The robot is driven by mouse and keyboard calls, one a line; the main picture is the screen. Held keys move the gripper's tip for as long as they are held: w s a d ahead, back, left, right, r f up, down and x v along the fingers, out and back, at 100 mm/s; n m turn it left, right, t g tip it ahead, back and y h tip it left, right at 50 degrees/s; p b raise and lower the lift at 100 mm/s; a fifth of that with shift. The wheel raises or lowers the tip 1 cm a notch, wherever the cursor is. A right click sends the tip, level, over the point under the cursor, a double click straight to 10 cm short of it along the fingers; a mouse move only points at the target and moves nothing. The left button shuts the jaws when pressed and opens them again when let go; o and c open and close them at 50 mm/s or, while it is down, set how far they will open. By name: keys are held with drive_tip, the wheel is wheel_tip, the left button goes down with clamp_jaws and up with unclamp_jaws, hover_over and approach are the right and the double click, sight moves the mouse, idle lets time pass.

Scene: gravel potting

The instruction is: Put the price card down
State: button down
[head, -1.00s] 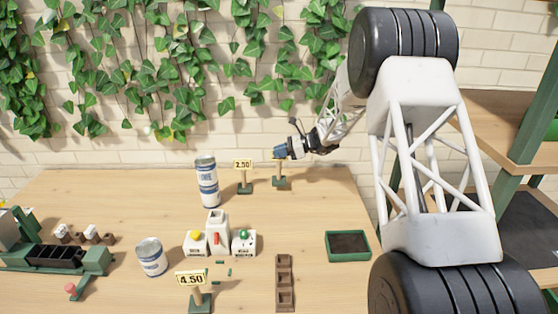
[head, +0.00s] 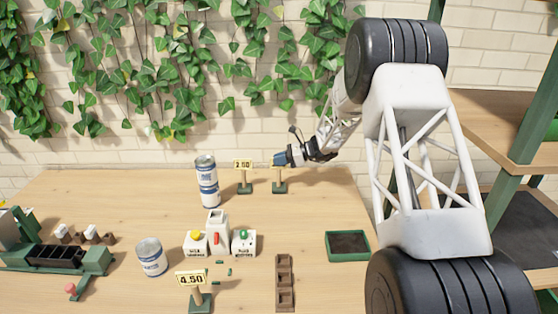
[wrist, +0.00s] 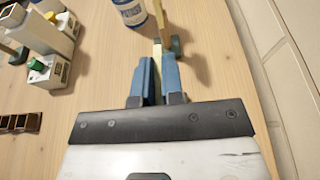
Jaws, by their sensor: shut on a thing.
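A price card (head: 279,172) on a wooden post with a green base stands at the back of the table. My gripper (head: 277,159) comes from the right and is shut on its upper part. Its blue fingers cover much of the card face, so I cannot read it. In the wrist view a pale wooden edge (wrist: 157,60) shows between the blue fingers (wrist: 158,85). The base looks level with the neighbouring base; whether it touches the table I cannot tell for sure.
A 2.50 card (head: 243,164) stands just left, with stacked cans (head: 207,182) beyond it. A 4.50 card (head: 191,280) stands in front. A button unit (head: 217,235), brown strip (head: 285,285) and green tray (head: 347,246) are nearer. The table between tray and card is clear.

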drive_tip(key=c, duration=1.7)
unclamp_jaws()
drive_tip(key=shift+f, duration=0.15)
drive_tip(key=o, duration=0.5)
drive_tip(key=shift+c, duration=0.2)
drive_tip(key=shift+r, duration=0.2)
drive_tip(key=v, duration=1.2)
